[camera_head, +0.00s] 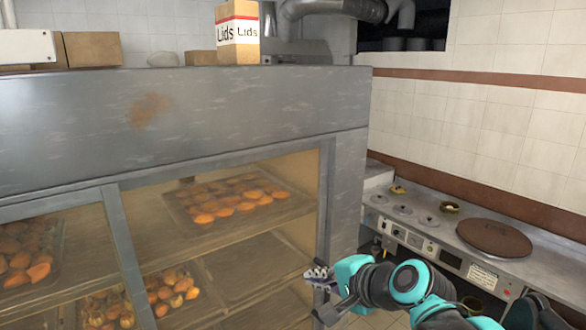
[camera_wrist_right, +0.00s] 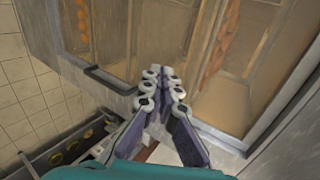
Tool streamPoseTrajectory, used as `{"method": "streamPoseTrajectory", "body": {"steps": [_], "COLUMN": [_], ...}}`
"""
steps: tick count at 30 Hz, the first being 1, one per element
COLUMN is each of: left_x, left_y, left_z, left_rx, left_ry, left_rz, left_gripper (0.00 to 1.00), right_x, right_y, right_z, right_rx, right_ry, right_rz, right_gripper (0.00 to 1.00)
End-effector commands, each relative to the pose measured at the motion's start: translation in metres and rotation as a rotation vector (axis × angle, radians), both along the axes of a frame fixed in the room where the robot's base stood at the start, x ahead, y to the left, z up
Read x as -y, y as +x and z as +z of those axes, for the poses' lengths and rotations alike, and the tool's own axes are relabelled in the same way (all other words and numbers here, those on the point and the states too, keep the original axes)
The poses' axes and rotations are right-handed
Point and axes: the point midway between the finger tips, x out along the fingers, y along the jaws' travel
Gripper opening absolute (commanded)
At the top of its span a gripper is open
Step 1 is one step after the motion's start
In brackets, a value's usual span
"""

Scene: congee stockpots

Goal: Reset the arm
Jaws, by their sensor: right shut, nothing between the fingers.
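My right gripper (camera_head: 320,277) is at the lower middle of the head view, at the end of my teal and dark grey arm. It is in front of the lower right part of the glass-fronted cabinet (camera_head: 347,180). In the right wrist view the right gripper (camera_wrist_right: 162,72) has its fingers together, pointing at the cabinet front, with nothing between them. I cannot tell whether the fingertips touch the cabinet. My left gripper does not show in either view.
Trays of orange-brown food (camera_head: 228,201) sit on shelves behind the glass. A lids box (camera_head: 238,32) stands on the cabinet. At right, a metal counter (camera_head: 548,265) carries a round brown lid (camera_head: 494,238) and small bowls (camera_head: 450,208). A tiled wall (camera_head: 495,115) closes off the right side.

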Motion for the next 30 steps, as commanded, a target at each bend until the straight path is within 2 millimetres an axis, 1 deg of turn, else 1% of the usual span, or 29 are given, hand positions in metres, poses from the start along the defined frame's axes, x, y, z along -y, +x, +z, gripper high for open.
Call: {"method": "streamPoseTrajectory", "body": {"steps": [1,2,3,5,6,8,9,11,12,15,18,20,22,26,28,30], "left_x": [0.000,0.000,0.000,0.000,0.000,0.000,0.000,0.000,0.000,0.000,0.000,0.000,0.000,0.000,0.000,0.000], "left_y": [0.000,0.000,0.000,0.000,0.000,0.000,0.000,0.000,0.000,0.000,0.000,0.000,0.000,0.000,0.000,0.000], "left_z": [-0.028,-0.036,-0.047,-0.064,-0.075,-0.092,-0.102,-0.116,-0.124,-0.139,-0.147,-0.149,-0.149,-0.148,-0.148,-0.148], "left_rx": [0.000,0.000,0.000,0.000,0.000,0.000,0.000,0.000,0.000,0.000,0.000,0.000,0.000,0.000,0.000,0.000], "left_ry": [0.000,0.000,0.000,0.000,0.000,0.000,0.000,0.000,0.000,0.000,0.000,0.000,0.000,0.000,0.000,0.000], "left_rz": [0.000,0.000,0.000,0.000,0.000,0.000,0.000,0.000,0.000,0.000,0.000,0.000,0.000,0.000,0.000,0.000], "left_gripper": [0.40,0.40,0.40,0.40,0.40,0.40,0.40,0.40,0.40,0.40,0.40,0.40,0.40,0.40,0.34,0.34], "right_x": [0.010,0.016,0.024,0.038,0.047,0.062,0.071,0.086,0.095,0.114,0.126,0.130,0.132,0.133,0.132,0.132], "right_y": [-0.015,-0.023,-0.034,-0.050,-0.061,-0.078,-0.088,-0.104,-0.113,-0.131,-0.143,-0.147,-0.148,-0.149,-0.148,-0.148], "right_z": [-0.052,-0.074,-0.103,-0.147,-0.176,-0.219,-0.245,-0.282,-0.303,-0.344,-0.368,-0.375,-0.377,-0.376,-0.375,-0.375], "right_rx": [0.020,0.032,0.047,0.064,0.073,0.082,0.085,0.087,0.086,0.078,0.070,0.067,0.065,0.065,0.065,0.065], "right_ry": [-0.110,-0.178,-0.270,-0.406,-0.497,-0.629,-0.714,-0.830,-0.899,-1.040,-1.128,-1.157,-1.174,-1.177,-1.176,-1.175], "right_rz": [0.039,0.067,0.104,0.163,0.202,0.266,0.307,0.369,0.406,0.487,0.541,0.560,0.571,0.572,0.572,0.571], "right_gripper": [0.00,0.00,0.00,0.00,0.00,0.00,0.00,0.00,0.00,0.00,0.00,0.00,0.00,0.00,0.00,0.00]}}
